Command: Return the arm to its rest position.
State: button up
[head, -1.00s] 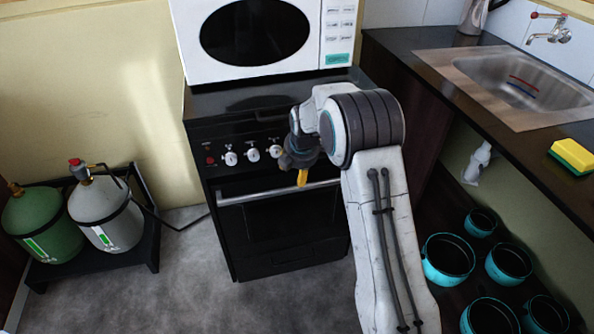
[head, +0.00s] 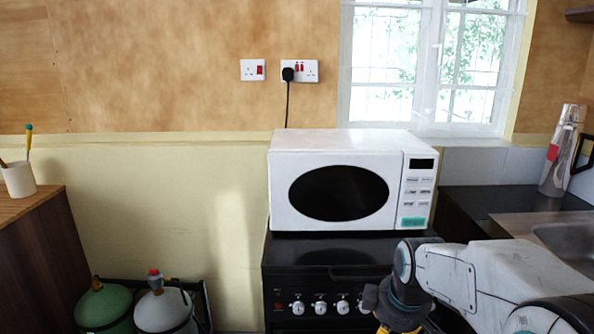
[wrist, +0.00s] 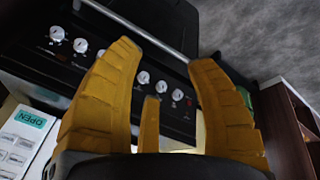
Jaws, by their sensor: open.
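My gripper (wrist: 160,75) shows in the wrist view with its yellow fingers spread apart and nothing between them. Beyond the fingers is the front of the black cooker with its row of knobs. In the head view my white arm reaches in from the lower right, bent, with the wrist in front of the cooker's knob panel. There the gripper is mostly cut off by the bottom edge, with only a bit of yellow showing.
A white microwave (head: 345,183) stands on the black cooker (head: 300,275). Gas cylinders (head: 104,306) are at lower left. A wooden cabinet (head: 40,260) is at the left edge. A metal flask (head: 557,160) stands on the counter (head: 500,200) near the sink (head: 570,240).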

jog(key=s+r+m+p, duration=0.3)
jog(key=s+r+m, duration=0.1)
jog(key=s, duration=0.6)
jog(key=s+r+m+p, duration=0.4)
jog(key=s+r+m, duration=0.1)
jog(key=s, duration=0.6)
jog(key=shift+s+m+g, duration=0.25)
jog(key=shift+m+g, duration=0.05)
jog(key=shift+a+r, duration=0.1)
dwell(0.5)
